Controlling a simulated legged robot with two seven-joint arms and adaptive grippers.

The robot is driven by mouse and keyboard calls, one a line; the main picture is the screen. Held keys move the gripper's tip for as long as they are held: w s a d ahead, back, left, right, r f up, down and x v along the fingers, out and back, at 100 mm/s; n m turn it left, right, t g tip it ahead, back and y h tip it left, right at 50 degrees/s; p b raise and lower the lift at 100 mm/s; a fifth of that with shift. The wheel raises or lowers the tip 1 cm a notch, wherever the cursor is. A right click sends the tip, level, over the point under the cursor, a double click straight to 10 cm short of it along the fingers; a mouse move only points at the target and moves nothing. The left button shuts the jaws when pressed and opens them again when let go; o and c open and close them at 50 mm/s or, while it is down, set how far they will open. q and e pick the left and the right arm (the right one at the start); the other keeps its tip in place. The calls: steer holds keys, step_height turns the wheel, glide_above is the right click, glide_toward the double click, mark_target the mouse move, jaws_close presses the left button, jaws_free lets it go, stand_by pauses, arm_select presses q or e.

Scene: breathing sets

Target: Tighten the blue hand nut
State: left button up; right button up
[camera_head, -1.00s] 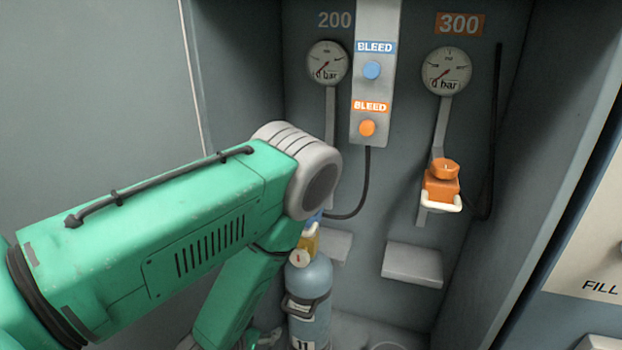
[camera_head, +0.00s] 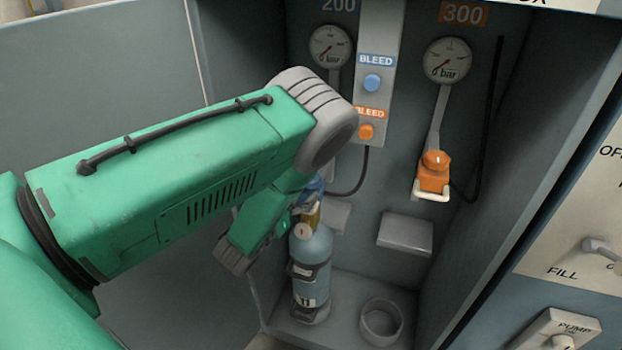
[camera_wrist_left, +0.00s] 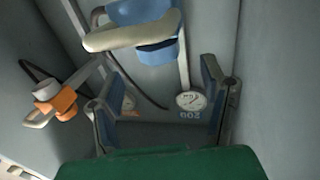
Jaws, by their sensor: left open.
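The blue hand nut and its blue body (camera_wrist_left: 150,45) show large at the top of the left wrist view, with a cream bracket (camera_wrist_left: 105,40) across them. In the head view only a small blue part (camera_head: 313,186) shows above the cylinder's brass valve; my green left arm hides the rest. My left gripper (camera_wrist_left: 160,95) is open in the left wrist view, its two dark fingers apart with nothing between them. The blue fitting is beyond the fingers, toward the picture's top, with no visible contact. My right gripper is not in view.
A blue-grey cylinder (camera_head: 312,262) stands on the cabinet floor beside an empty ring holder (camera_head: 381,322). An orange hand nut (camera_head: 434,170) hangs at the right, under the 300 gauge (camera_head: 447,60). A grey shelf (camera_head: 405,232) juts out below it. Cabinet walls enclose both sides.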

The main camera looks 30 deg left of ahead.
arm_select(q)
steer(key=w, duration=0.6)
steer(key=shift+w+b, duration=0.25)
steer(key=shift+b, duration=0.05)
steer(key=c, duration=1.2)
